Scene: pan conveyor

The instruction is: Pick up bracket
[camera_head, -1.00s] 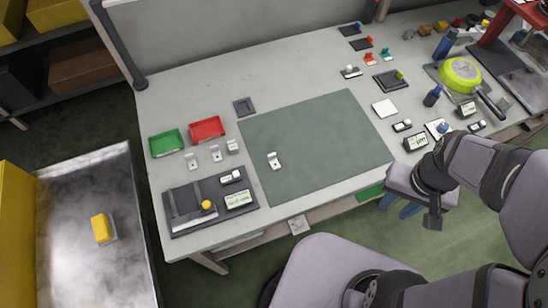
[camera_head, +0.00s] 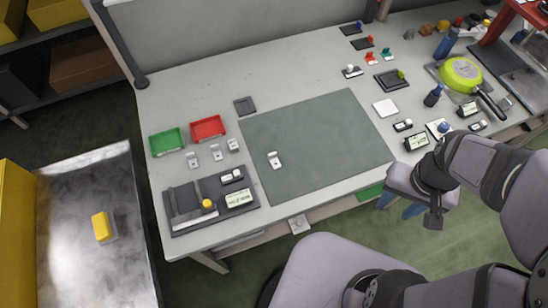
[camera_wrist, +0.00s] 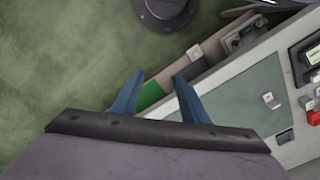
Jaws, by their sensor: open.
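A small pale metal bracket (camera_head: 274,160) lies on the dark green mat (camera_head: 320,140), left of the mat's middle. It also shows in the wrist view (camera_wrist: 270,100), at the right. Similar small pale brackets (camera_head: 216,152) stand in a short row left of the mat, in front of the coloured trays. My gripper (camera_head: 400,208) is at the bench's front edge, right of the mat and well away from the bracket. In the wrist view its two blue fingers (camera_wrist: 160,77) are spread with nothing between them.
Green (camera_head: 166,141) and red (camera_head: 207,128) trays sit at the left of the bench. A dark fixture (camera_head: 187,201) with a display stands at the front left. A green-yellow pan (camera_head: 461,74) and several small items crowd the right. The mat is otherwise clear.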

